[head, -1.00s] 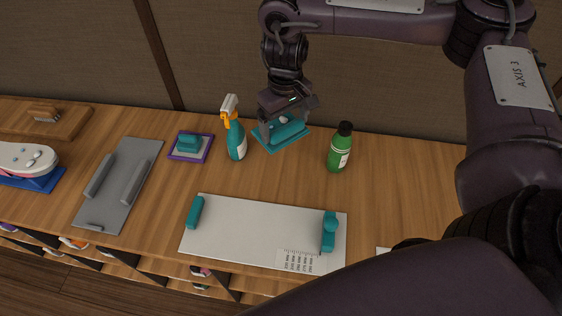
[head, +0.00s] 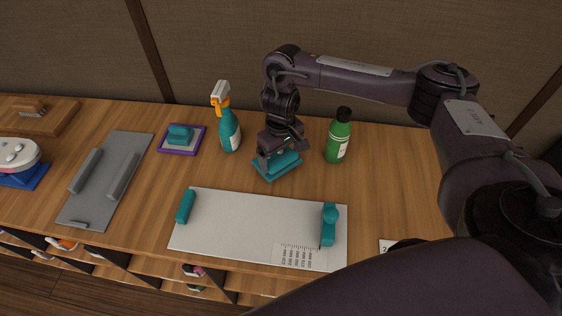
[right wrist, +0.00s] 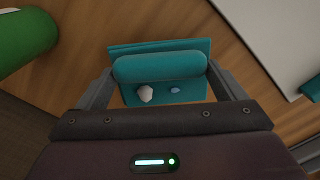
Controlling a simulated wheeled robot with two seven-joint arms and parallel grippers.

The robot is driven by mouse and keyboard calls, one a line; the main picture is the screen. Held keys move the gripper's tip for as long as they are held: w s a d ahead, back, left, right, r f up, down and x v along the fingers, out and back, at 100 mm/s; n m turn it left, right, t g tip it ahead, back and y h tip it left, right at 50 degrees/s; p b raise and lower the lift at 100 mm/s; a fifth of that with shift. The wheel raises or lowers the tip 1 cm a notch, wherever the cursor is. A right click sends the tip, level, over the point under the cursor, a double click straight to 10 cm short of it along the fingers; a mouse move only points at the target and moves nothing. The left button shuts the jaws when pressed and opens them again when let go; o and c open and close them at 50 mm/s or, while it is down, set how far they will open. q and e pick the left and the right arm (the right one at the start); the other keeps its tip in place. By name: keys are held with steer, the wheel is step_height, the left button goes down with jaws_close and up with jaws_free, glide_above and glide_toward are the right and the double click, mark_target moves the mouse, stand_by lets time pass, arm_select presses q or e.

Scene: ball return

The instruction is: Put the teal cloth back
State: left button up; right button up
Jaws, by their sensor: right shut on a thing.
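The teal cloth (head: 276,173) is a flat teal square with a thick teal roll across it. It is in the middle of the head view, between the spray bottle and the green bottle. My right gripper (head: 281,158) is above it, shut on the roll. In the right wrist view the cloth (right wrist: 187,96) shows with the roll (right wrist: 160,66) between my two fingers. A white lump (right wrist: 146,94) and a small blue spot (right wrist: 175,90) show on the cloth. I cannot tell whether the cloth touches the counter. My left gripper is not in view.
A teal spray bottle (head: 229,130) stands left of the cloth, and a green bottle (head: 338,141) right of it. A white board (head: 260,230) with teal blocks lies in front. A purple-edged mat (head: 167,148) and a grey tray (head: 103,180) lie left. The counter right of the board is partly clear.

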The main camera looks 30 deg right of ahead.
mark_target(281, 157)
steer(key=shift+f, duration=0.9)
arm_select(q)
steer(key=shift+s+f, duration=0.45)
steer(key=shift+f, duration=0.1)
arm_select(e)
steer(key=shift+f, duration=0.15)
steer(key=shift+f, duration=0.1)
steer(key=o, duration=0.6)
arm_select(q)
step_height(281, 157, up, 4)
steer(key=p, duration=0.4)
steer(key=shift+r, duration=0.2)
arm_select(e)
step_height(281, 157, up, 12)
steer(key=shift+r, duration=0.15)
